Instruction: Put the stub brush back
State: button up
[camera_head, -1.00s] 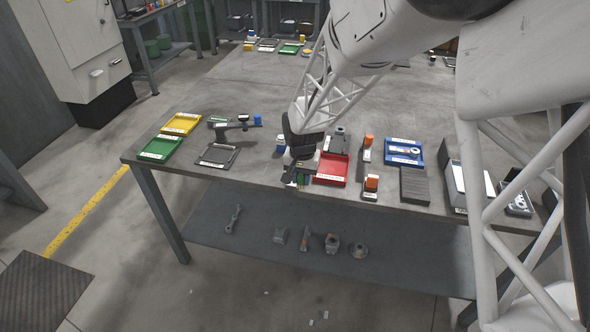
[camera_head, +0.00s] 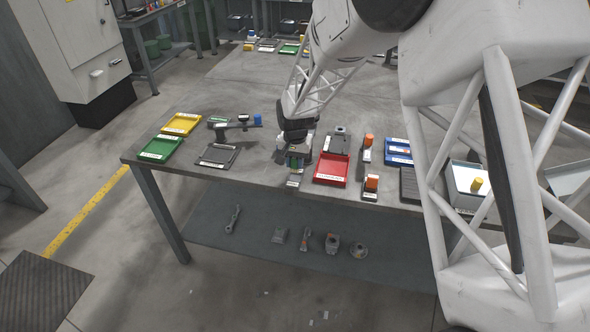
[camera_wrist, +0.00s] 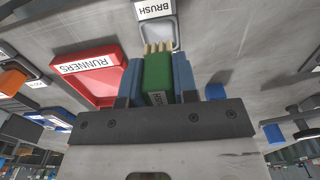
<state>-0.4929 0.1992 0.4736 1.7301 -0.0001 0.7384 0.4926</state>
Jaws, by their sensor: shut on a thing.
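My gripper (camera_wrist: 158,78) shows in the wrist view with two blue fingers shut on the stub brush (camera_wrist: 157,70), a green block with tan bristles pointing away from the palm. A small grey tray (camera_wrist: 163,38) labelled BRUSH lies just beyond the bristle tips in that view. Whether the brush touches it I cannot tell. In the head view my gripper (camera_head: 296,158) is low at the front of the table, left of the red tray. The BRUSH tray's label (camera_head: 294,183) shows just in front of it. The brush is hard to make out there.
A red RUNNERS tray (camera_head: 331,169) stands close on the right, also in the wrist view (camera_wrist: 88,75). A dark grey tray (camera_head: 217,156) lies to the left, beyond bare tabletop. Orange-topped items (camera_head: 371,183) stand right of the red tray. The table's front edge is close.

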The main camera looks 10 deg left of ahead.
aim_at(295, 169)
jog(key=shift+f, duration=1.75)
jog(key=shift+f, duration=0.1)
jog(key=o, duration=0.9)
notch_tip(295, 169, up, 12)
jog(key=shift+r, duration=0.1)
